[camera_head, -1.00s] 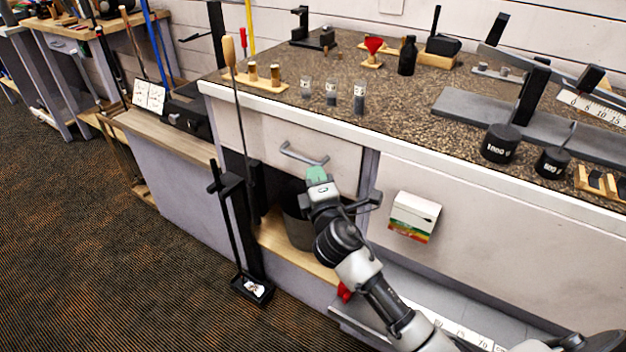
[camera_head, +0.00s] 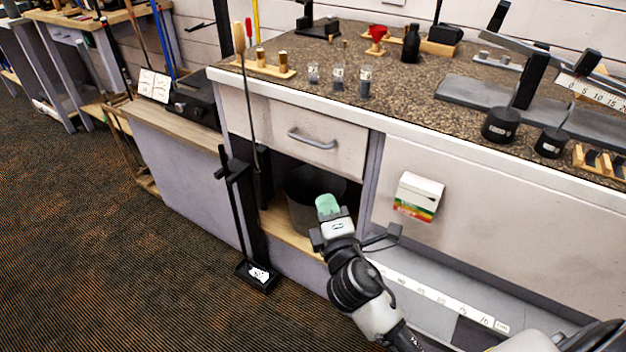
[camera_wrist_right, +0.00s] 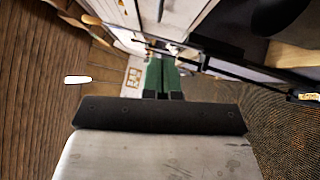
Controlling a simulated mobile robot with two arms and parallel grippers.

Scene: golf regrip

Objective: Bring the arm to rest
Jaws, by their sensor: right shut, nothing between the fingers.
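My right gripper (camera_head: 328,205), with green fingertips, is in front of the open compartment under the bench drawer in the head view. It is shut and empty, and its arm comes in from the bottom right. In the right wrist view its green fingers (camera_wrist_right: 161,76) lie together with nothing between them. My left gripper is not in view.
The workbench (camera_head: 440,140) carries weights, small jars and a scale. Below the drawer handle (camera_head: 312,139) a dark bin (camera_head: 303,195) stands in the compartment. A golf club (camera_head: 246,100) stands upright beside a black stand (camera_head: 257,274). Carpet at left is open.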

